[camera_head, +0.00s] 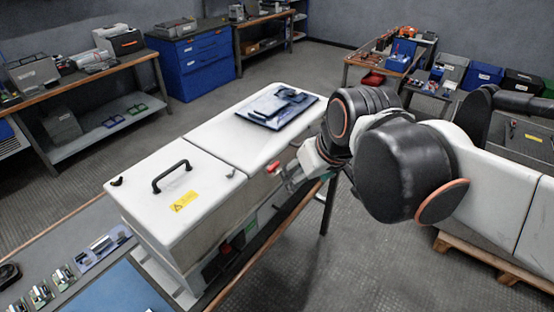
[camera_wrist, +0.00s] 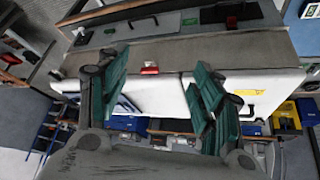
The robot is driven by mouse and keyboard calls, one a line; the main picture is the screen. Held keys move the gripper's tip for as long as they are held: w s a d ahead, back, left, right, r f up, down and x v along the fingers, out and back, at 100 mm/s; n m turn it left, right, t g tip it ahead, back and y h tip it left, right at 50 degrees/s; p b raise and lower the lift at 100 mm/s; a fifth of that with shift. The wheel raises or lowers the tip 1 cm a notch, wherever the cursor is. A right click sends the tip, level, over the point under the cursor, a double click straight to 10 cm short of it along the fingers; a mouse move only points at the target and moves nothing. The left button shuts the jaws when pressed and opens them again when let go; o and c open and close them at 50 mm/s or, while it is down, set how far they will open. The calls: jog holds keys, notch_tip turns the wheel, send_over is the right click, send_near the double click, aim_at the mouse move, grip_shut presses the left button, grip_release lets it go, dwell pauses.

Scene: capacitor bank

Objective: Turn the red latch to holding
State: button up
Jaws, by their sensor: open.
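The red latch (camera_head: 273,167) sits on the upper edge of the long white cabinet (camera_head: 205,165), on the side facing my arm. It also shows as a small red block in the wrist view (camera_wrist: 150,69), a little left of the seam between two lid sections. My gripper (camera_head: 288,177) is close beside the latch in the head view. In the wrist view my gripper (camera_wrist: 160,76) has its two green-padded fingers spread wide, with the latch between and beyond them. Nothing is held, and I see no contact. The latch's markings are too small to read.
The near lid has a black handle (camera_head: 172,176) and a yellow warning label (camera_head: 184,201). A dark clipboard-like panel (camera_head: 277,106) lies on the far lid. A workbench (camera_head: 75,84) and a blue drawer cabinet (camera_head: 194,61) stand behind. Floor beside the cabinet is clear.

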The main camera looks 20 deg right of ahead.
jog(key=w+d+r+n+g+p, duration=0.1)
jog(key=w+r+n+g+p, duration=0.15)
jog(key=w, duration=0.65)
jog(key=n+y+p, duration=0.2)
jog(key=n, duration=0.1)
send_near(274, 165)
jog(key=b+x, duration=0.4)
jog(key=x, duration=0.4)
jog(key=shift+s+f, duration=0.1)
jog(key=shift+s, duration=0.05)
jog(key=c, duration=1.1)
